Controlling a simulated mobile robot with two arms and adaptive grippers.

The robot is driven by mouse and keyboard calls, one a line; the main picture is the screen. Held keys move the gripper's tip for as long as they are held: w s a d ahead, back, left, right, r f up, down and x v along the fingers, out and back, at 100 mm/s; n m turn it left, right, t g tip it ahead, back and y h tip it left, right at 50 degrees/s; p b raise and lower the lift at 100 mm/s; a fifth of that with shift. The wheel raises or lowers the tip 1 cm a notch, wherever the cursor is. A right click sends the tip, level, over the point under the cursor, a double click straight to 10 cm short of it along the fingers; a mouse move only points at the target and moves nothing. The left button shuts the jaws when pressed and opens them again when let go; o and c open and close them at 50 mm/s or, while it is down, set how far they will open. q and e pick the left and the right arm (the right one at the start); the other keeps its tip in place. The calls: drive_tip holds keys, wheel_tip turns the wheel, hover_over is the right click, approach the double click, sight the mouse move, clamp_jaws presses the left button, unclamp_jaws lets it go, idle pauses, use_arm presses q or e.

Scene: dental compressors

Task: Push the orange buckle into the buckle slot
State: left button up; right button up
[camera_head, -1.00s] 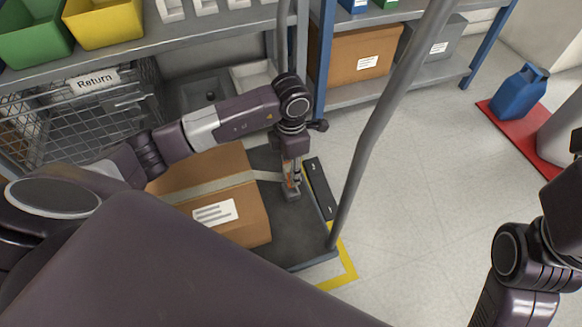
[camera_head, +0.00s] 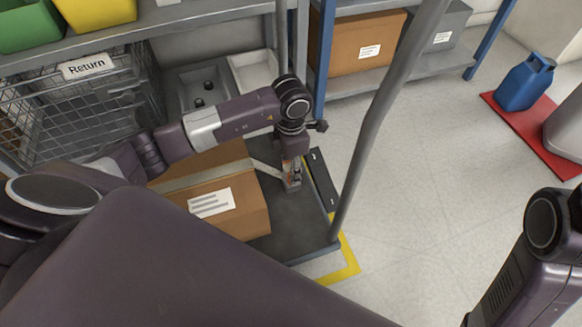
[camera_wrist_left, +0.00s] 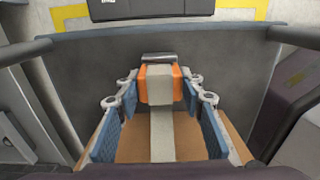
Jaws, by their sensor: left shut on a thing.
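The orange buckle (camera_wrist_left: 178,82) sits on the end of a light grey strap (camera_wrist_left: 161,120) in the left wrist view. My left gripper (camera_wrist_left: 160,88), with blue finger pads, is shut on the buckle from both sides. A grey metal piece, seemingly the buckle slot (camera_wrist_left: 158,57), is right at the buckle's far end; I cannot tell how far the buckle is in. In the head view my left gripper (camera_head: 292,176) points down beside the cardboard box (camera_head: 240,215), over the dark cart platform (camera_head: 290,230). My right arm shows at the lower right, its gripper out of frame.
The cart's grey upright pole (camera_head: 385,115) stands right of the left gripper. A black bar (camera_head: 321,180) lies by the platform edge, near yellow floor tape (camera_head: 345,265). A wire basket (camera_head: 75,110) and shelving stand behind. Open floor lies to the right.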

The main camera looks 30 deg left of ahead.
use_arm(q)
drive_tip(key=o, duration=1.3)
drive_tip(key=shift+r, duration=0.1)
wheel_tip(320, 180, up, 12)
